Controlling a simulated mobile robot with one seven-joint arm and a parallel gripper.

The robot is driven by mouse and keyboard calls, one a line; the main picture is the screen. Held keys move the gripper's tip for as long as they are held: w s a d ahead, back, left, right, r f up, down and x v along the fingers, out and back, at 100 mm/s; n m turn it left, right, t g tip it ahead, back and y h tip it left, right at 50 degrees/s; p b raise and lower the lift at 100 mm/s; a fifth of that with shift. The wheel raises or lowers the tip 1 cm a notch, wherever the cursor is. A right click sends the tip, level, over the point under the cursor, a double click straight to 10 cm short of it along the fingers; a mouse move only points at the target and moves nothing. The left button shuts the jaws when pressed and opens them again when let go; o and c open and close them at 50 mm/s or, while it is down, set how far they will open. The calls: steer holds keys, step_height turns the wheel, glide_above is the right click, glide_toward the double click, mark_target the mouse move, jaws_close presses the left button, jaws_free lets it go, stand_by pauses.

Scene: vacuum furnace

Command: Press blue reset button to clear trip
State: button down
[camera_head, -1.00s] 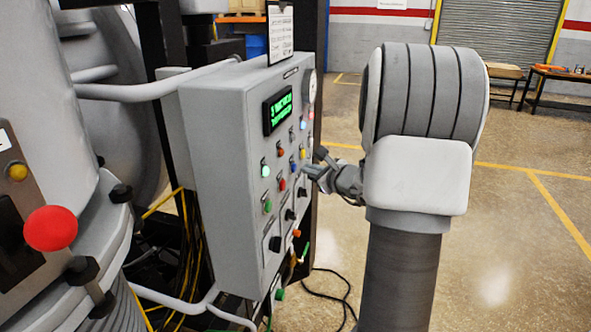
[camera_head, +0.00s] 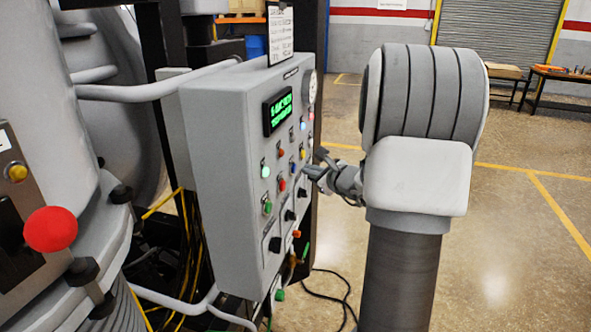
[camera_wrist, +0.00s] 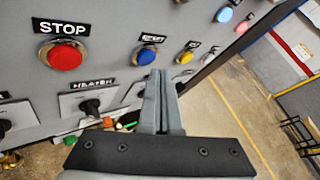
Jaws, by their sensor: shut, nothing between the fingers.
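The blue button (camera_wrist: 147,56) sits on the grey control panel (camera_wrist: 108,25), under a small black label too blurred to read. In the head view, the blue button (camera_head: 292,166) is on the panel face (camera_head: 225,165) just left of my gripper. My gripper (camera_wrist: 158,73) is shut and empty, with its fingertips just below and slightly right of the blue button in the wrist view. In the head view, my gripper (camera_head: 310,170) is close to the panel face. I cannot tell whether the tips touch the panel.
In the wrist view, a red STOP button (camera_wrist: 63,54) is left of the blue one, and a yellow button (camera_wrist: 185,57) is right. A black heater knob (camera_wrist: 90,105) is lower left. The green-lit display (camera_head: 278,110) is above the buttons. Open floor lies right of the panel.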

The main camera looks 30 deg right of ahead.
steer(key=shift+f, duration=0.1)
stand_by(0.7)
steer(key=shift+w+a+b, duration=0.25)
steer(key=shift+w+b, duration=0.1)
steer(key=shift+b, duration=0.15)
steer(key=shift+w+a+b, duration=0.25)
steer(key=shift+w+b, duration=0.05)
steer(key=shift+b, duration=0.05)
stand_by(0.7)
steer(key=shift+s+d, duration=0.45)
steer(key=shift+s, duration=0.2)
steer(key=shift+s+d, duration=1.65)
steer(key=shift+s, duration=0.25)
